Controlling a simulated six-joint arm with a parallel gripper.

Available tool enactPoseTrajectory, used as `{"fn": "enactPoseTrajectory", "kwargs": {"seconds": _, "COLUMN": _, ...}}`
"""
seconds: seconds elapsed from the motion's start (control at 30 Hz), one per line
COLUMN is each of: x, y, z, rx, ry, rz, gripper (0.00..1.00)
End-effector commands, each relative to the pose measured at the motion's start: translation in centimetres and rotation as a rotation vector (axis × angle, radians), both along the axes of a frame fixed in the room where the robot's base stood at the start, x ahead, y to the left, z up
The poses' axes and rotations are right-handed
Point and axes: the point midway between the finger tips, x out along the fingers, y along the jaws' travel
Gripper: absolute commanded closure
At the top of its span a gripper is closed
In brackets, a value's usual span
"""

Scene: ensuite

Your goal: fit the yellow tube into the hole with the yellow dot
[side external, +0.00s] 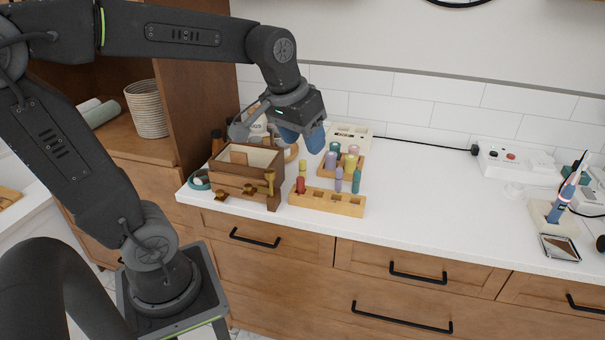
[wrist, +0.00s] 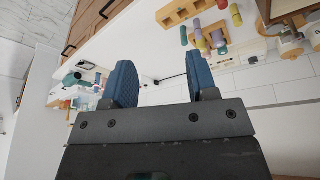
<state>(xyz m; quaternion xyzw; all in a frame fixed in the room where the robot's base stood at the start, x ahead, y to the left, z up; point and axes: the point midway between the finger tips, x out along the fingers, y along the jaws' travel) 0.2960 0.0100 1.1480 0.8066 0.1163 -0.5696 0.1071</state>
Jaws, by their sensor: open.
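My gripper (side external: 302,137) has blue fingers and is open and empty, held above the counter behind the tubes. In the wrist view its fingers (wrist: 163,80) stand apart with nothing between them. A yellow tube (side external: 350,163) stands upright at the back rack (side external: 327,166), among lavender and green tubes. Another yellow piece (side external: 302,168) shows behind the red tube (side external: 300,185). A yellow tube also shows in the wrist view (wrist: 199,39). I cannot make out any yellow dot.
The counter (side external: 430,195) between is clear.

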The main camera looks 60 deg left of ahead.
Motion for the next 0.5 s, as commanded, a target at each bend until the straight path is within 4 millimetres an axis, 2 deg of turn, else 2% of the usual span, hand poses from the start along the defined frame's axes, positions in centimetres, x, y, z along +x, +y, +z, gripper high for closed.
{"fn": "enactPoseTrajectory", "kwargs": {"seconds": 0.03, "x": 1.8, "y": 1.7, "z": -0.2, "rx": -0.013, "ry": 0.032, "rz": 0.061, "gripper": 0.47}}
{"fn": "enactPoseTrajectory", "kwargs": {"seconds": 0.2, "x": 6.9, "y": 7.7, "z": -1.5, "rx": -0.061, "ry": 0.117, "rz": 0.254, "gripper": 0.47}}
{"fn": "enactPoseTrajectory", "kwargs": {"seconds": 0.33, "x": 10.0, "y": 13.0, "z": -3.7, "rx": -0.098, "ry": 0.179, "rz": 0.404, "gripper": 0.47}}
{"fn": "enactPoseTrajectory", "kwargs": {"seconds": 0.5, "x": 12.2, "y": 19.5, "z": -7.3, "rx": -0.145, "ry": 0.247, "rz": 0.57, "gripper": 0.47}}
